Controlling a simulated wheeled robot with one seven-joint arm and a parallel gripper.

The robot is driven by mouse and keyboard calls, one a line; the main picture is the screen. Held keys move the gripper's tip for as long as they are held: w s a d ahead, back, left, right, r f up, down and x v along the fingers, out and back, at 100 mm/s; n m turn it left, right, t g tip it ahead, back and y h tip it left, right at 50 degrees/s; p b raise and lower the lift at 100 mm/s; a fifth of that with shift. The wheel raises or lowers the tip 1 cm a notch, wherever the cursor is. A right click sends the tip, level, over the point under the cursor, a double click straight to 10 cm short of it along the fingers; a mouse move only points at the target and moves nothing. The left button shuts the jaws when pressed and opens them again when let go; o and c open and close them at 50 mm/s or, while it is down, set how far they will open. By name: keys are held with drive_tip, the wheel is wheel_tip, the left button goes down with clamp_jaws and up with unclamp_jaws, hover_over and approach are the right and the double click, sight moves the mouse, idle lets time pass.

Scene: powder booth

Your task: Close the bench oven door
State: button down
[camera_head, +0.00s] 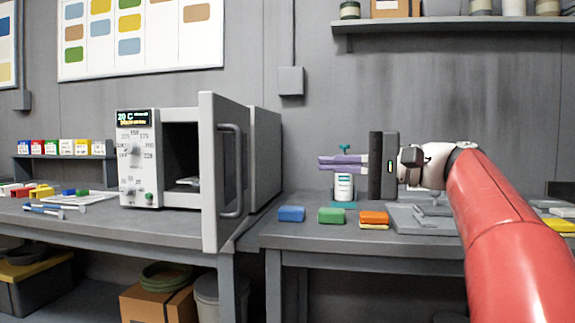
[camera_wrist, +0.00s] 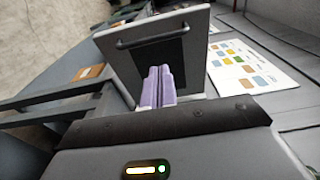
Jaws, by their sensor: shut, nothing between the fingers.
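The bench oven (camera_head: 139,165) stands on the left bench, with a white control panel and a lit display. Its door (camera_head: 210,130) is open, swung out toward me, and the dark cavity shows to its left. The door's outer face, with a grey bar handle (camera_head: 230,170), faces right toward my gripper. My gripper (camera_head: 320,164) is right of the door, shut and empty, its purple fingers pointing left, apart from the door. In the wrist view the door (camera_wrist: 193,40) with its handle (camera_wrist: 152,35) and dark window lies beyond the fingertips (camera_wrist: 159,70).
A white labelled bottle (camera_head: 344,188) stands near my fingers in the picture. Blue (camera_head: 292,213), green (camera_head: 331,215) and orange (camera_head: 374,217) blocks lie along the right bench's front. A gap separates the two benches. A wall chart (camera_wrist: 250,65) shows in the wrist view.

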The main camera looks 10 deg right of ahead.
sight(241, 166)
drive_tip(key=x, duration=1.4)
drive_tip(key=shift+p, duration=0.45)
drive_tip(key=shift+s, duration=0.1)
